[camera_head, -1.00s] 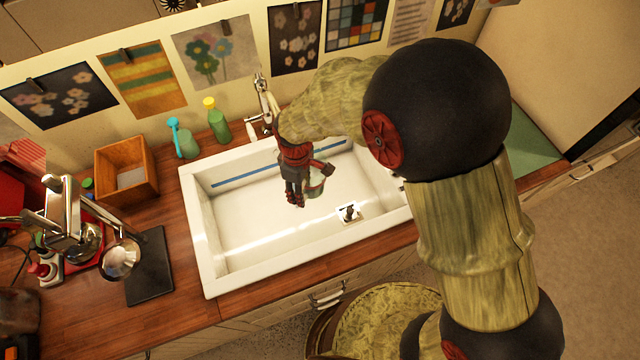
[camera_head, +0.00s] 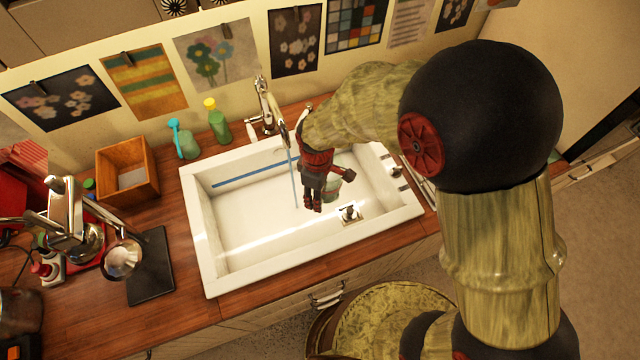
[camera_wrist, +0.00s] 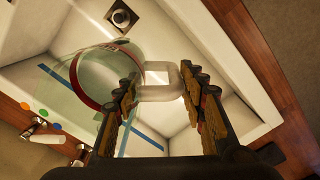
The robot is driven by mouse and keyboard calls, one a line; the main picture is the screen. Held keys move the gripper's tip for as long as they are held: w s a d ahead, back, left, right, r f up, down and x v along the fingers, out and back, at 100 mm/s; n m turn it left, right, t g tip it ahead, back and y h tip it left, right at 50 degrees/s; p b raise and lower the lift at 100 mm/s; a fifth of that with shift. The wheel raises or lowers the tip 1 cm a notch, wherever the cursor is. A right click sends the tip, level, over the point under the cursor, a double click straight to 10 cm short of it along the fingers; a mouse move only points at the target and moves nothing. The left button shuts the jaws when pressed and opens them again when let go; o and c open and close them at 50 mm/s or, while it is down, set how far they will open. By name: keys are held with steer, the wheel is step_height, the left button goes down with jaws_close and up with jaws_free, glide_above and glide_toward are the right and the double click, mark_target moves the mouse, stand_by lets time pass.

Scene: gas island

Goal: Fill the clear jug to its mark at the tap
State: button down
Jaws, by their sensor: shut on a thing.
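The clear jug (camera_head: 333,186) is over the sink basin, partly hidden behind my gripper (camera_head: 312,207). In the wrist view the clear, greenish jug (camera_wrist: 88,88) shows a red band around it. Its handle (camera_wrist: 158,76) is between my fingers, and my gripper (camera_wrist: 165,100) is shut on it. The metal tap (camera_head: 266,104) stands at the sink's back edge. A thin blue water stream (camera_head: 293,175) falls from it into the basin, left of my gripper and apart from the jug. I cannot tell the water level in the jug.
The white sink (camera_head: 212,240) has a drain fitting (camera_head: 348,213) at front right. A green bottle (camera_head: 218,122), a spray bottle (camera_head: 184,142) and a wooden box (camera_head: 126,172) stand behind and left. A coffee machine (camera_head: 75,235) stands further left. The sink's left half is clear.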

steer(key=shift+s+d+r+p, duration=0.2)
steer(key=shift+d+r+p, duration=0.15)
steer(key=shift+d, duration=0.35)
steer(key=shift+s+d+r+p, duration=0.25)
steer(key=shift+d+r, duration=0.15)
steer(key=shift+d, duration=0.35)
steer(key=shift+s+d+r+p, duration=0.25)
steer(key=shift+d+r, duration=0.15)
steer(key=shift+d, duration=0.3)
steer(key=shift+w+a, duration=0.1)
steer(key=shift+a, duration=0.05)
